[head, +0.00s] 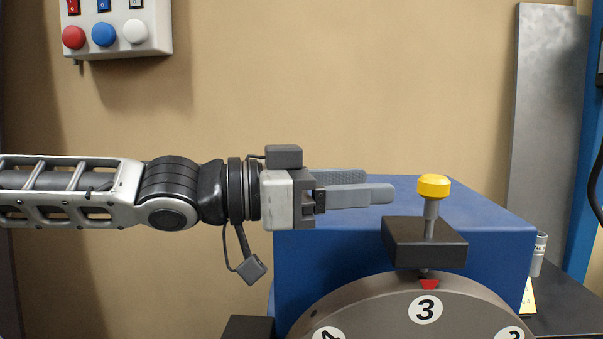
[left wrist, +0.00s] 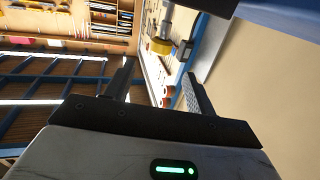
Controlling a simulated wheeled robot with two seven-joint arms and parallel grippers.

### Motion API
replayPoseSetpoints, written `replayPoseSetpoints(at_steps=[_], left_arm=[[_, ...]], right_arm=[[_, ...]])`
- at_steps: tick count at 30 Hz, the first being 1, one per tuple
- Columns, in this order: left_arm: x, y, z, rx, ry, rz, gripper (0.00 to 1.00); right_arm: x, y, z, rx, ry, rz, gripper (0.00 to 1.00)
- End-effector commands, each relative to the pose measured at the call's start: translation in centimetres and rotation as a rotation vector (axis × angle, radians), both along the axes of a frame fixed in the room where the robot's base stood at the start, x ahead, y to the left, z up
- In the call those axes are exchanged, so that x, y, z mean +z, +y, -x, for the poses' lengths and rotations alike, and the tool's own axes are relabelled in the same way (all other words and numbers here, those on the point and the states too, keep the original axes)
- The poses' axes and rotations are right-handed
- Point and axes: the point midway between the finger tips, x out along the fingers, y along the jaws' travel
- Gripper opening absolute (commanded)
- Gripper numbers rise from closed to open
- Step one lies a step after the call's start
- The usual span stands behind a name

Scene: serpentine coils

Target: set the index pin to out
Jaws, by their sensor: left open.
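The index pin has a yellow knob (head: 433,186) on a grey metal shaft (head: 431,218). The shaft passes down through a dark block (head: 410,245) on the front of a blue housing (head: 330,260). In the left wrist view the knob (left wrist: 160,46) shows beyond and between the open fingers (left wrist: 157,72), apparently not touched. My right gripper is not in view.
The dial carries number discs, with 3 (head: 425,309) under the red triangle. A control box (head: 115,30) with red, blue and white buttons hangs on the wall at upper left. A grey panel (head: 545,110) and blue post stand at right. Space above the housing is clear.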

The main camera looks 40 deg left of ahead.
Motion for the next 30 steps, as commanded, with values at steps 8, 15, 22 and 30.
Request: replayPoseSetpoints(at_steps=[8, 15, 22, 30], left_arm=[[0.0, 1.9, 2.1, 0.013, -0.004, -0.001, 0.55], [0.2, 3.2, 4.1, 0.007, -0.004, 0.003, 0.55], [0.1, 3.5, 4.7, 0.003, -0.002, 0.005, 0.55], [0.1, 3.5, 4.6, 0.003, -0.002, 0.005, 0.55]], right_arm=[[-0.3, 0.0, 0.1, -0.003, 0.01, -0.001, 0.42], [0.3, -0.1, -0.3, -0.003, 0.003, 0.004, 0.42], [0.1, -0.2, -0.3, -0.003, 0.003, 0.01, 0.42], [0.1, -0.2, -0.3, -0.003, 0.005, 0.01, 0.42]])
